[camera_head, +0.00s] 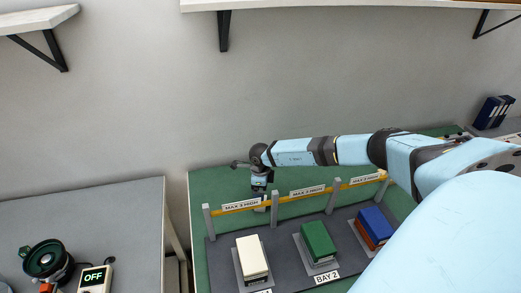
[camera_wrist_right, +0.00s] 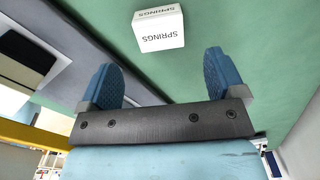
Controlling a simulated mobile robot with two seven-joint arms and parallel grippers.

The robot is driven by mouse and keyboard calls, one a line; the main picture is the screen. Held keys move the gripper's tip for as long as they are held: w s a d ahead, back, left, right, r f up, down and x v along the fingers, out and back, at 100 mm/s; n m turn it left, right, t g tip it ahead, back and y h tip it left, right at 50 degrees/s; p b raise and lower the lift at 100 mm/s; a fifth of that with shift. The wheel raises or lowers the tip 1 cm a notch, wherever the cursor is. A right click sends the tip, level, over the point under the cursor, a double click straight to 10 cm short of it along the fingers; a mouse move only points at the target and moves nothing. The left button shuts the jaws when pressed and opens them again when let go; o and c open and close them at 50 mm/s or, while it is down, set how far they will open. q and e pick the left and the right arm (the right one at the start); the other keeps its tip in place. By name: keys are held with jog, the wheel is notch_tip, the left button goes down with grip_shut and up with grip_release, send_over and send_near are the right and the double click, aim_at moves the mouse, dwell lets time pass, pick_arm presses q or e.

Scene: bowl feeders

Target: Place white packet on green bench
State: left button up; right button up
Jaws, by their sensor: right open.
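In the right wrist view a white packet (camera_wrist_right: 160,30) marked SPRINGS rests on the green bench (camera_wrist_right: 235,25). My right gripper (camera_wrist_right: 160,78) is open, its two blue fingers apart and empty. The packet lies just beyond the fingertips, roughly centred between them and not touching either. In the head view my right gripper (camera_head: 262,190) points down over the green bench (camera_head: 222,183), behind the yellow rail. The packet is mostly hidden there under the gripper. My left gripper is not in view.
A yellow rail (camera_head: 290,197) on grey posts crosses the bench. In front of it a dark tray holds white (camera_head: 252,257), green (camera_head: 318,240) and blue (camera_head: 375,223) stacks. A grey table (camera_head: 100,215) with a bowl feeder (camera_head: 45,259) stands left. Shelves hang above.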

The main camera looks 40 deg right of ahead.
jog(key=shift+r, duration=2.05)
jog(key=shift+a, duration=0.1)
